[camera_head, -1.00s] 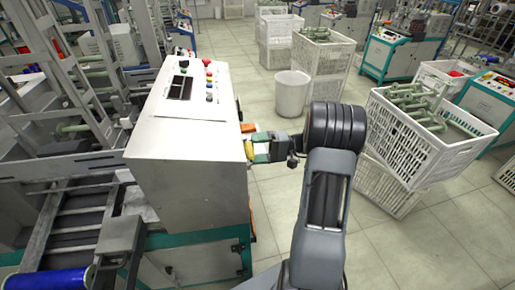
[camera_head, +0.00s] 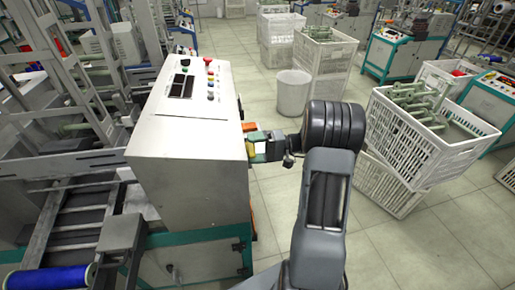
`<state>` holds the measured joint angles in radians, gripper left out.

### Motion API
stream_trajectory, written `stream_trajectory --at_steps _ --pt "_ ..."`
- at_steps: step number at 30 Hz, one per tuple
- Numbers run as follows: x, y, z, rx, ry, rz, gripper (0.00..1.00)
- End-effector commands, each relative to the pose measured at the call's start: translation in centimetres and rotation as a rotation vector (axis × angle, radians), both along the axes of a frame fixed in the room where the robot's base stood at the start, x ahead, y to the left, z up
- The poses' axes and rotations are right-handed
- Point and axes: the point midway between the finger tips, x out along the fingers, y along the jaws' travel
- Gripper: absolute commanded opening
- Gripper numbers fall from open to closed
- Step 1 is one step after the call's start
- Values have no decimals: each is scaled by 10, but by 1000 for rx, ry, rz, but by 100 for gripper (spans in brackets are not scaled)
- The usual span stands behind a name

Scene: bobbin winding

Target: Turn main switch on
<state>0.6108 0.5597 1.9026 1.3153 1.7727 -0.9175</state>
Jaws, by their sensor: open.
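The grey machine cabinet (camera_head: 190,180) stands left of centre, with a sloped control panel on top. On its right side, small orange (camera_head: 249,126) and yellow (camera_head: 251,148) parts show near my gripper; they look like the main switch area, but its handle and setting cannot be made out. My gripper (camera_head: 258,146), with green fingers, is open and points left at this side face. Its fingertips are close to the yellow part; whether they touch it or are around it I cannot tell.
The panel carries a red button (camera_head: 208,60) and other small buttons. A white bin (camera_head: 293,93) stands on the floor behind my arm. A white crate of green bobbins (camera_head: 425,140) sits tilted at the right. A blue spool (camera_head: 50,279) lies at the lower left.

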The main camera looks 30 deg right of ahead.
Motion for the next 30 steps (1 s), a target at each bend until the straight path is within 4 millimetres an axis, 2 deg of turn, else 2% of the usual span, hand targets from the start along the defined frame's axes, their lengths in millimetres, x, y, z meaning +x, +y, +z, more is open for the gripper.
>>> stream_trajectory --at_steps 16,30 --pt "2 7 0 0 0 -1 85" --pt "2 7 0 0 0 -1 41"
